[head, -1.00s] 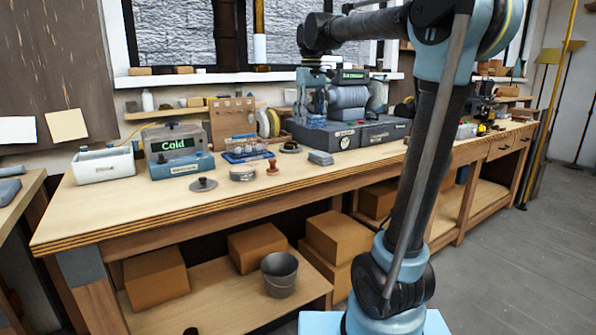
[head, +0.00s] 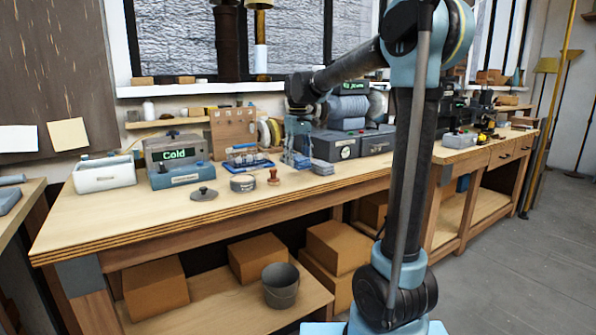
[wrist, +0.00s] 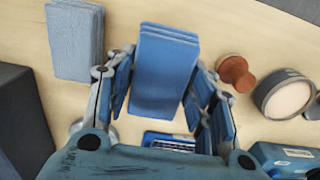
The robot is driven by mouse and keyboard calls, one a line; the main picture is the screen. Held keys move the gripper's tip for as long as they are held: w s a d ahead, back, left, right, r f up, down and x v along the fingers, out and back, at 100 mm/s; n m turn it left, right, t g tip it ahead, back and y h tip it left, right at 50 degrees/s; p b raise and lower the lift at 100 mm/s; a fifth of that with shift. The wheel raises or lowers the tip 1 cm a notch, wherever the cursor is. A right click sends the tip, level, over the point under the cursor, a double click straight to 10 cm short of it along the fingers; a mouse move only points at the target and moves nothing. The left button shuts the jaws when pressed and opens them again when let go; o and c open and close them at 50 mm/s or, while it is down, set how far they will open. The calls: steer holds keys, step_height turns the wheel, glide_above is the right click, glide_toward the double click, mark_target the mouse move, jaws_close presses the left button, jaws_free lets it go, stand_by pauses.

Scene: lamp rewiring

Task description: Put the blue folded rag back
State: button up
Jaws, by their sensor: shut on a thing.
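The blue folded rag (wrist: 163,68) is between the two fingers of my gripper (wrist: 163,95) in the wrist view, and the gripper is shut on it. In the head view my gripper (head: 297,150) points down just over the workbench (head: 130,222), behind the wooden-handled stamp. The held rag is hard to make out there, and I cannot tell whether it touches the bench. A paler grey-blue folded cloth (wrist: 75,40) lies on the bench to the left of the gripper in the wrist view; it also shows in the head view (head: 322,167).
A wooden stamp (wrist: 236,72) and a round tin (wrist: 284,94) stand right of the gripper in the wrist view. A blue tray (head: 247,160), a "Cold" display unit (head: 178,155) and grey drawer boxes (head: 335,145) stand near. The bench's front strip is clear.

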mark_target(298, 168)
steer(key=shift+f, duration=2.05)
steer(key=o, duration=1.2)
steer(key=shift+f, duration=0.1)
step_height(298, 168, up, 12)
steer(key=shift+r, duration=0.15)
steer(key=s+d+f+m, duration=0.2)
steer(key=s+d+f, duration=0.2)
steer(key=s+d, duration=0.45)
steer(key=s+d+f+m, duration=0.1)
steer(key=s+d+f, duration=0.3)
steer(key=s+f, duration=0.3)
steer(key=s+d+f+m+t, duration=0.1)
steer(key=s+d+f, duration=0.3)
steer(key=s+f, duration=0.4)
steer(key=s+d+f+m+t, duration=0.1)
steer(key=s+d+f+m, duration=0.1)
steer(key=s+d+f, duration=0.3)
steer(key=s+f, duration=0.3)
steer(key=f, duration=0.1)
steer(key=shift+f+m, duration=0.3)
steer(key=shift+f, duration=0.05)
